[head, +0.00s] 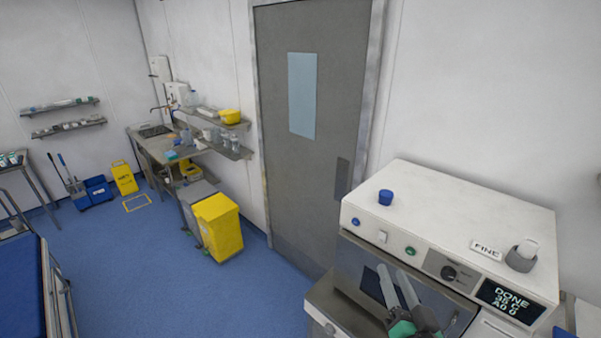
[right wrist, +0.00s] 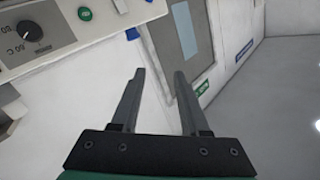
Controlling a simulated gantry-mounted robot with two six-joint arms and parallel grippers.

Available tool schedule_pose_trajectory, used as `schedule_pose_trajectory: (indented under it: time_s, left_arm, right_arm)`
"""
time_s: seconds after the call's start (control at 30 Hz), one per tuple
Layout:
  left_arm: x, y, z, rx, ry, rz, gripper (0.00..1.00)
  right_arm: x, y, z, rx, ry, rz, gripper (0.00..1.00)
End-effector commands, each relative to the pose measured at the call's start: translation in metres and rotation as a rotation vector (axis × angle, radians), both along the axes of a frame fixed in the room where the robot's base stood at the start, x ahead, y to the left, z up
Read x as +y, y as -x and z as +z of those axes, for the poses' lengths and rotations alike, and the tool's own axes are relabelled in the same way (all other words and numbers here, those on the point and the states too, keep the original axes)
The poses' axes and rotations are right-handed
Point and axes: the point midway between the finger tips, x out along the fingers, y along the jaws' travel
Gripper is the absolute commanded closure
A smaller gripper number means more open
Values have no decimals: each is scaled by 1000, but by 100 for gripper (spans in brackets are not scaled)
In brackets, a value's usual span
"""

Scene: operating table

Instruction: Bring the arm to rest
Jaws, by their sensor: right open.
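My right gripper (head: 398,288) is in front of the white machine at the lower right of the head view. Its two grey fingers point up and are apart with nothing between them. It also shows in the right wrist view (right wrist: 160,80), open and empty, with the machine's edge at the upper left beyond it. The white machine (head: 440,205) has a knob, buttons and a display reading DONE. My left gripper is not in the head view.
A blue cap-like object (head: 385,197) and a grey holder with a white item (head: 522,255) are on the machine's top. A grey door (head: 310,170) is behind. A yellow bin (head: 219,228) stands left of it.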

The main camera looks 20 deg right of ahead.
Motion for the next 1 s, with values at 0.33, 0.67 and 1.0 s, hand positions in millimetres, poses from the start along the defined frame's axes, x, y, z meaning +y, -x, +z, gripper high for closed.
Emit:
schedule_pose_trajectory:
  time_s: [0.33, 0.67, 1.0]
  left_arm:
    - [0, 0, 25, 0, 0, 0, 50]
    - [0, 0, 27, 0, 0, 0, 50]
    - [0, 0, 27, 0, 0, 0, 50]
  right_arm:
    - [104, 1, 299, -552, 182, 274, 55]
    - [155, 68, 402, -781, 543, 326, 55]
    - [154, 67, 401, -770, 570, 311, 55]
